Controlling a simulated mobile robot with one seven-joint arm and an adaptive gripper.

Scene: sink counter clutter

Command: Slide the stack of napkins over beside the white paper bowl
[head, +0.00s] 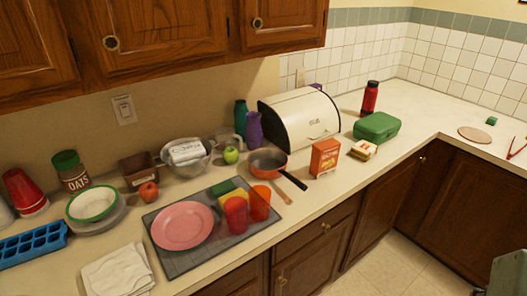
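The stack of white napkins (118,272) lies flat on the counter at the lower left of the head view, near the front edge. A white bowl with a green rim (93,203) sits behind it, on a clear round dish. It is the closest match to the white paper bowl; its material is hard to tell. A gap of bare counter separates the napkins from the bowl. My gripper is not in view.
A dark tray (190,262) with a pink plate (182,225) and red cups (237,214) lies right of the napkins. A blue ice tray (32,244) is to the left. A red apple (149,192) and an oats jar (71,170) stand near the bowl.

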